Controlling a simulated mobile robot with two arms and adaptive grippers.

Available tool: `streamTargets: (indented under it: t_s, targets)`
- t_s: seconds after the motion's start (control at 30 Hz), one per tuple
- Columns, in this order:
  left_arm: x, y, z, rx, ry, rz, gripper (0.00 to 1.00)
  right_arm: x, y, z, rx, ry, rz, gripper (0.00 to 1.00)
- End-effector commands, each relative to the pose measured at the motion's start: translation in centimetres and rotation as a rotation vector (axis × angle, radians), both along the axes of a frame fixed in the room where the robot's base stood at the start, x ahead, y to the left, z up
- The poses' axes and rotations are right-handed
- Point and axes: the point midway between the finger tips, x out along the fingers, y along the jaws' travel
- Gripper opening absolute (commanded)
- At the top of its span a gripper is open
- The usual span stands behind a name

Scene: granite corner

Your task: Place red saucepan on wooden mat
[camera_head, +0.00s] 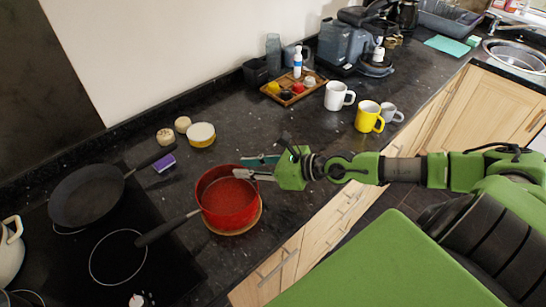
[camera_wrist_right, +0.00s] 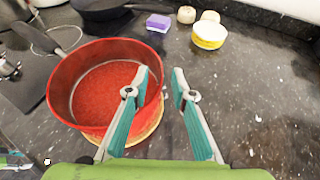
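The red saucepan (camera_head: 229,204) sits on the round wooden mat (camera_head: 236,231) beside the hob, its dark handle pointing left over the hob. The mat's rim shows below the pan's near side, also in the right wrist view (camera_wrist_right: 142,138). The pan (camera_wrist_right: 88,100) looks upright. My right gripper (camera_head: 250,170) is at the pan's right rim. In the right wrist view its fingers (camera_wrist_right: 161,76) are apart, one over the pan's inside and one outside it. I cannot tell whether they touch the rim. My left gripper is not in view.
A black frying pan (camera_head: 87,196) stands on the hob (camera_head: 135,240). A purple sponge (camera_head: 164,163) and a yellow-and-white round container (camera_head: 201,134) are behind the saucepan. White (camera_head: 338,96) and yellow (camera_head: 368,117) mugs stand to the right. The counter behind the gripper is clear.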

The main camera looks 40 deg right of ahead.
Motion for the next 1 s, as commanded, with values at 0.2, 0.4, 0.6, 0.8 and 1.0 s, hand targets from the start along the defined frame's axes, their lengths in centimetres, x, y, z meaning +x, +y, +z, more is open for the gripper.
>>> streamTargets:
  t_s: [0.2, 0.4, 0.6, 0.8, 1.0]
  targets:
    - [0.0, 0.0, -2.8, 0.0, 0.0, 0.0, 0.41, -1.3, -1.6, 0.1, -0.01, -0.002, -0.007, 0.23]
    - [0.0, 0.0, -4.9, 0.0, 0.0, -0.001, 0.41, -2.2, -2.2, 0.5, -0.009, -0.002, -0.008, 0.23]
    - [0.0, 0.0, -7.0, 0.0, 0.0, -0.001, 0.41, -3.1, -1.9, 0.8, -0.007, 0.003, 0.006, 0.23]
    - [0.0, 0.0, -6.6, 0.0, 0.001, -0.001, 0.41, -4.4, -3.1, 2.1, -0.011, 0.0, 0.002, 0.23]
    - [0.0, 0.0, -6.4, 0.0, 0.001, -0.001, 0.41, -6.0, -4.1, 3.1, -0.005, 0.001, 0.002, 0.23]
